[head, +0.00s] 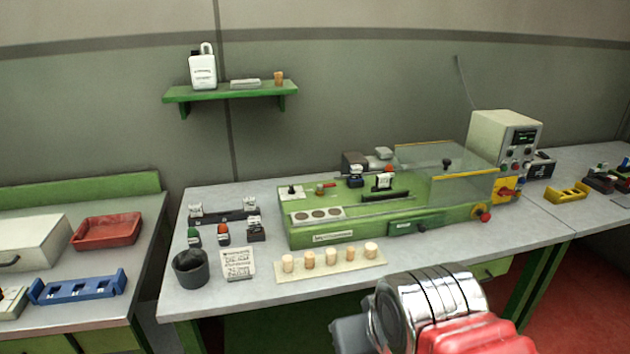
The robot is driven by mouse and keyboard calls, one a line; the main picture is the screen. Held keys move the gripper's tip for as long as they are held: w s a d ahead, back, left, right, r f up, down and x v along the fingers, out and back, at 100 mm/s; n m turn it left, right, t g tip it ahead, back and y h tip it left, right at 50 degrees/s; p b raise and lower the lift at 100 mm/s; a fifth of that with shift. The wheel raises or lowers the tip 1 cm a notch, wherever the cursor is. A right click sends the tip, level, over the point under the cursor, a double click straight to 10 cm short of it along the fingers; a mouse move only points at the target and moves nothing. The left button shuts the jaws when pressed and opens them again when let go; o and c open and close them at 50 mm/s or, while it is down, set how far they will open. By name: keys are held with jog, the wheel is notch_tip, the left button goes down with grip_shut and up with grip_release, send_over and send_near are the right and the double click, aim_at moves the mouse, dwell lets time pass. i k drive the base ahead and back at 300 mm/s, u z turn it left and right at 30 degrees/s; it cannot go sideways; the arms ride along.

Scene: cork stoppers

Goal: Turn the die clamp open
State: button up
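A green machine (360,222) stands on the grey bench. On its top left is a small red-handled lever (325,187) with a brass-coloured part. A white-and-black block (383,182) stands upright near its middle, and a black-knobbed post (446,164) stands farther right. A yellow part with a red knob (485,216) is at its right end. I cannot tell which of these is the die clamp, nor whether it is open. My arm, chrome and red, shows at the bottom right, well in front of the machine. My gripper's fingers do not show.
A clear guard (465,190) covers the machine's right part. Several corks (310,258) stand on a pale strip in front. A dark cup (190,268) and a written card (238,264) are at the left. A control box (505,140) stands behind right.

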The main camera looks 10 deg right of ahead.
aim_at(319, 187)
jog(key=z, duration=0.05)
jog(key=i, duration=1)
jog(key=u, duration=0.05)
